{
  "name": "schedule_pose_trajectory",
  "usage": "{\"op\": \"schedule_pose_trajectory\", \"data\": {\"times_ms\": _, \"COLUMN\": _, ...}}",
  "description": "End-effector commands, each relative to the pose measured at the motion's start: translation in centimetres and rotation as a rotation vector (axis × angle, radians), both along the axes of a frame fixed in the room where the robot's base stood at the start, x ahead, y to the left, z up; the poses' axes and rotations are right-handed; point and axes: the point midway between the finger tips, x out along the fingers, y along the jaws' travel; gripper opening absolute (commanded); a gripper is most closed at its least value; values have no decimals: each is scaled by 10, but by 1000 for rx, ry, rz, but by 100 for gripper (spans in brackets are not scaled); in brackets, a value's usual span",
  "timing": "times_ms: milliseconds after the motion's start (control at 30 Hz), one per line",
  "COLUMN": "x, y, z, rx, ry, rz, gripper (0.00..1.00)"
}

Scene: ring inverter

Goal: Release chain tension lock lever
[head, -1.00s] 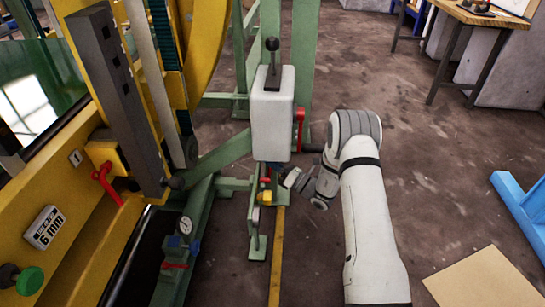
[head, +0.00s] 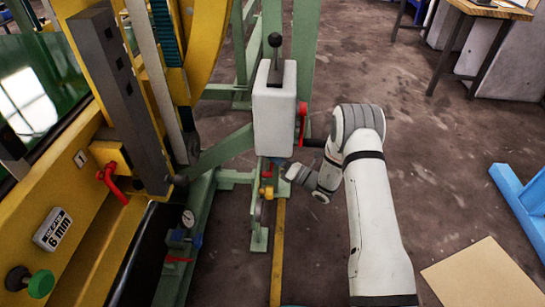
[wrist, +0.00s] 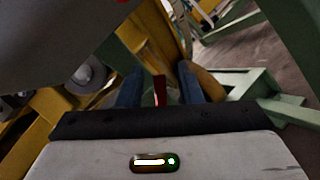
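Several red levers show, and I cannot tell for sure which one is the chain tension lock lever. A small red lever (head: 267,173) is below the white box, at the top of a green post. My gripper (head: 284,171) is just right of it, pointing left. In the wrist view, a narrow red lever (wrist: 160,89) stands between the two blue-grey fingers of my gripper (wrist: 159,88). The fingers are apart, with gaps on both sides of the lever. Its lower end is hidden behind the gripper body.
The white box (head: 274,108) with a black-knobbed stick and a red side handle (head: 302,122) is just above my gripper. The yellow machine frame (head: 80,175) and green beams crowd the left. Floor at right is open, with a cardboard sheet (head: 485,275) and a blue stand (head: 518,205).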

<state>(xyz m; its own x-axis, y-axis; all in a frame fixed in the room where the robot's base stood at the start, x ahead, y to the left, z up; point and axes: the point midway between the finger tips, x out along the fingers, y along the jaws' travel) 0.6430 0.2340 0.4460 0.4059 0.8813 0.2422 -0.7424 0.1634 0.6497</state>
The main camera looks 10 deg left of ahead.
Motion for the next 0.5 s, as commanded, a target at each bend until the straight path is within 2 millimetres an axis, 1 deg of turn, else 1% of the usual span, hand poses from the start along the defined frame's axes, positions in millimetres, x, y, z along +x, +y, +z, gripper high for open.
{"op": "schedule_pose_trajectory", "data": {"times_ms": 133, "x": 0, "y": -1, "z": 0, "rx": 1, "ry": 0, "rz": -1, "gripper": 33}}
{"op": "schedule_pose_trajectory", "data": {"times_ms": 233, "x": -3, "y": -8, "z": -1, "rx": 0, "ry": 2, "rz": -2, "gripper": 33}}
{"op": "schedule_pose_trajectory", "data": {"times_ms": 500, "x": -21, "y": -48, "z": -11, "rx": 1, "ry": 3, "rz": -4, "gripper": 33}}
